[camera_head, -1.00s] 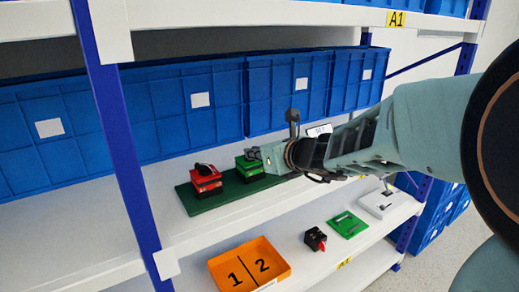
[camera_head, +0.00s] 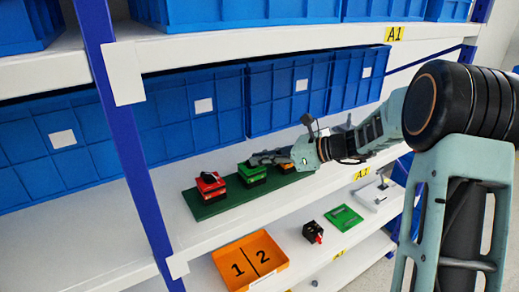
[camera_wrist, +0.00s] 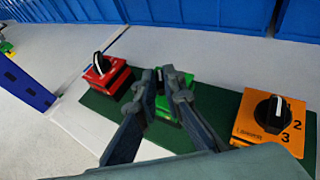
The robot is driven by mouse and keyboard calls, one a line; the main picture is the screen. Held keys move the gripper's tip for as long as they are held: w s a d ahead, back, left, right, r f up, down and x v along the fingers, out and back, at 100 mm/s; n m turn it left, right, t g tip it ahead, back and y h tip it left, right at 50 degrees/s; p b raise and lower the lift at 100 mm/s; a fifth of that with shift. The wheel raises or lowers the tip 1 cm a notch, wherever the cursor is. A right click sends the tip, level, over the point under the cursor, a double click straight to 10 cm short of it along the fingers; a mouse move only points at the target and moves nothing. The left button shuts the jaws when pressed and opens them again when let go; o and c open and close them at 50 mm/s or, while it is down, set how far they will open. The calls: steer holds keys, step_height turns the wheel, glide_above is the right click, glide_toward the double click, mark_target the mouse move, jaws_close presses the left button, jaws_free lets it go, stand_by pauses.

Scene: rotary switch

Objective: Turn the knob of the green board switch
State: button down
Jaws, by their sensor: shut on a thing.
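The green switch (camera_head: 251,174) sits in the middle of a dark green board (camera_head: 218,205) on the shelf, between a red switch (camera_head: 210,187) and an orange switch (camera_head: 287,168). My gripper (camera_head: 256,160) reaches in from the right, with its fingers at the top of the green switch. In the wrist view my gripper (camera_wrist: 160,78) has its two fingers closed on either side of the green switch's dark knob (camera_wrist: 160,84). The fingers hide much of the knob and of the green body (camera_wrist: 184,79), so the knob's exact angle is unclear.
The red switch (camera_wrist: 104,75) and the orange switch (camera_wrist: 270,120), marked 2 and 3, flank my fingers closely. Blue crates (camera_head: 190,105) stand behind the board. A lower shelf holds an orange tray (camera_head: 248,262), a small black-and-red part (camera_head: 313,232) and a green plate (camera_head: 344,218).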

steer(key=shift+w+n+g+y+p, duration=0.2)
steer(key=shift+n+g+y+p, duration=0.1)
steer(key=shift+n+g+p, duration=0.65)
steer(key=c, duration=2)
jaws_free()
steer(key=shift+c, duration=0.2)
steer(key=v, duration=1.2)
steer(key=shift+w, duration=0.15)
steer(key=shift+r, duration=0.1)
